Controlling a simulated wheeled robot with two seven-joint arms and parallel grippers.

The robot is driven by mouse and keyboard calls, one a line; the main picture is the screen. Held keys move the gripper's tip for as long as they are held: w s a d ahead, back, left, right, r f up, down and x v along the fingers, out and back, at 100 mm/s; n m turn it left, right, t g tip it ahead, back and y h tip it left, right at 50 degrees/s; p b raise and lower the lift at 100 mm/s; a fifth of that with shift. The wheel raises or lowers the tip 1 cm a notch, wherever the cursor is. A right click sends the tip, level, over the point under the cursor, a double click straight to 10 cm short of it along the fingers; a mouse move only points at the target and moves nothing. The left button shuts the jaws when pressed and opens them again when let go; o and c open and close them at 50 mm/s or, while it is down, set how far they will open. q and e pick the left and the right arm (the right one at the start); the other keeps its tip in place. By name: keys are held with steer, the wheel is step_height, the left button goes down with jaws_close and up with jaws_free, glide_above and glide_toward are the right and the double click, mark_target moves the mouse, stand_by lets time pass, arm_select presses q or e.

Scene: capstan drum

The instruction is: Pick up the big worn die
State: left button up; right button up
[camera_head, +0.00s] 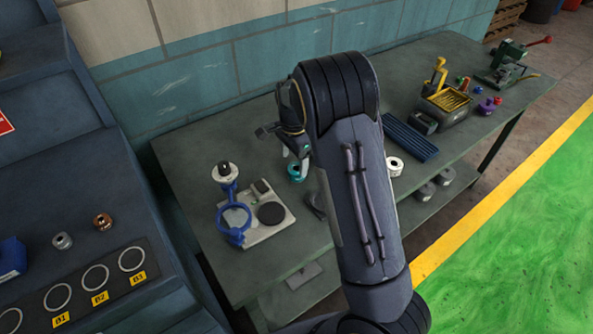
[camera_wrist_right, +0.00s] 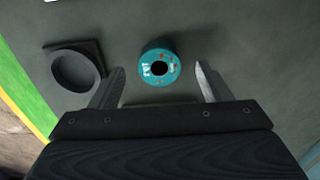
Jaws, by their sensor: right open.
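A teal round die (camera_head: 295,173) with a dark centre hole sits on the grey-green workbench (camera_head: 205,150). In the right wrist view the teal die (camera_wrist_right: 148,77) shows rust-coloured specks and pale marks, so it looks worn. My right gripper (camera_head: 291,152) is over the die in the head view. In the right wrist view its two fingers are spread wide, one on each side of the die, with clear gaps and no contact seen. Part of the die is hidden by the gripper in the head view. My left gripper is not in view.
A pale fixture (camera_head: 275,226) with a blue ring stands left of the die. A dark round holder (camera_wrist_right: 75,70) lies close by. Beyond my arm are a white ring (camera_head: 394,166), a blue ribbed mat (camera_head: 409,138) and a tool box (camera_head: 447,103). Smaller dies (camera_head: 103,221) sit on the left console.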

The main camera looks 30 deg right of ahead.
mark_target(297, 167)
steer(key=f, duration=0.2)
steer(key=f+p, duration=0.1)
steer(key=shift+d+f, duration=0.35)
steer(key=shift+d, duration=0.05)
steer(key=shift+f, duration=0.5)
steer(key=c, duration=1.4)
steer(key=shift+c, duration=0.5)
steer(key=shift+r, duration=0.15)
